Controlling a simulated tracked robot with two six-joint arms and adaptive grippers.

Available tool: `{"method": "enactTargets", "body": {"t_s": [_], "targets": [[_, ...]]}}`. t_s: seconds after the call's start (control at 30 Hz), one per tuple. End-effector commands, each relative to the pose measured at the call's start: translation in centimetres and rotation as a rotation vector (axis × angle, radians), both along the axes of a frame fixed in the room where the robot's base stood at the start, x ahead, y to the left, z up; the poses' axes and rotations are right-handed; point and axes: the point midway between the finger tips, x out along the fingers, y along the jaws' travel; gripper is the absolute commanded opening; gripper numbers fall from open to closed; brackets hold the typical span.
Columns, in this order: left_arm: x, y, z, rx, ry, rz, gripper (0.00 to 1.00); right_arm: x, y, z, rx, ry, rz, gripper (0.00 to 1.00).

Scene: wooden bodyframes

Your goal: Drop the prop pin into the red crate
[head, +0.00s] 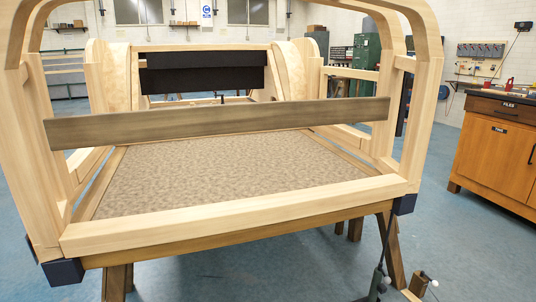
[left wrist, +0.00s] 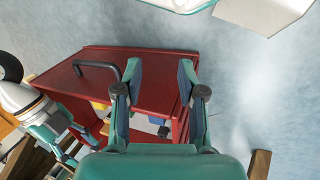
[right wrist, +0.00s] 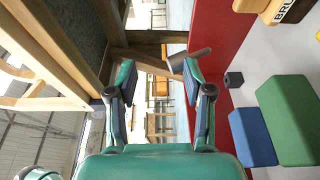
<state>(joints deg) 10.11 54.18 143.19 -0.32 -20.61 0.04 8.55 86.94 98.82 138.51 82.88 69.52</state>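No prop pin can be made out in any view. A red crate-like body (left wrist: 88,73) with a black handle lies beyond my left gripper (left wrist: 160,68) in the left wrist view. That gripper's fingers are spread and nothing shows between them but the red body behind. Neither gripper shows in the head view.
The wooden bodyframe (head: 235,215) fills the head view, with a dark plank (head: 220,122) across it. An orange cabinet (head: 495,150) stands at right. Green (right wrist: 288,118) and blue (right wrist: 252,137) blocks and a small dark cube (right wrist: 234,79) lie beyond the red wall.

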Motion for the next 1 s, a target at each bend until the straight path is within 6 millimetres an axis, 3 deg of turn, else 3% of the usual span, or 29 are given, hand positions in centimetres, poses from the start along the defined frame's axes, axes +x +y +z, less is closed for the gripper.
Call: {"method": "enactTargets", "body": {"t_s": [0.17,0.7,1.0], "targets": [[0.0,0.0,0.0,0.0,0.0,0.0,0.4,-1.1,-0.9,-0.1,0.0,0.004,-0.003,0.51],[0.0,0.0,0.0,0.0,0.0,0.0,0.4,-8.9,-6.4,-0.2,0.0,0.004,-0.004,0.51],[0.0,0.0,0.0,0.0,0.0,0.0,0.4,-9.8,-6.9,-0.1,0.0,0.0,-0.001,0.51]]}}
